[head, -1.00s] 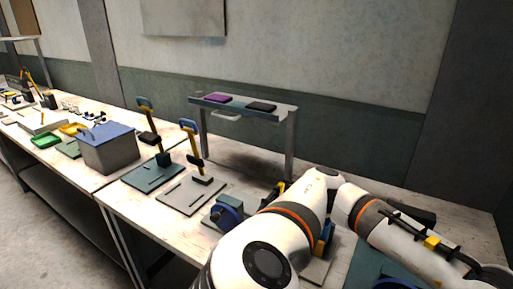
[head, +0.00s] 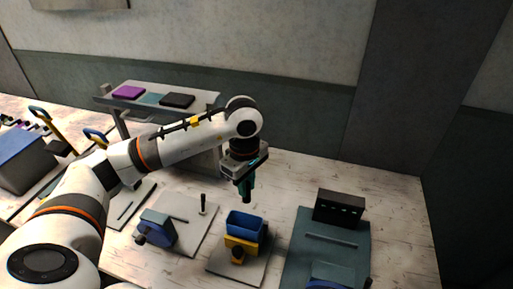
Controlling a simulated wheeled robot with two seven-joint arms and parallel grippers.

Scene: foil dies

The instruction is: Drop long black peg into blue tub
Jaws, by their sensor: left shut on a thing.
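The blue tub (head: 245,224) is an open box on a yellow block on a grey plate, front of centre. My left gripper (head: 246,190) points down over the table, above the tub and apart from it. It is shut on a dark, slim thing, mostly hidden by the fingers, which looks like the long black peg. Another dark upright peg (head: 203,204) stands on the pale plate left of the tub. My right gripper is out of view.
A blue-grey fixture with a black knob (head: 156,229) sits left of the tub. A black block (head: 339,207) stands on a teal plate (head: 296,262) at right. A raised shelf (head: 207,98) holds purple, teal and black pads. The table's back right is clear.

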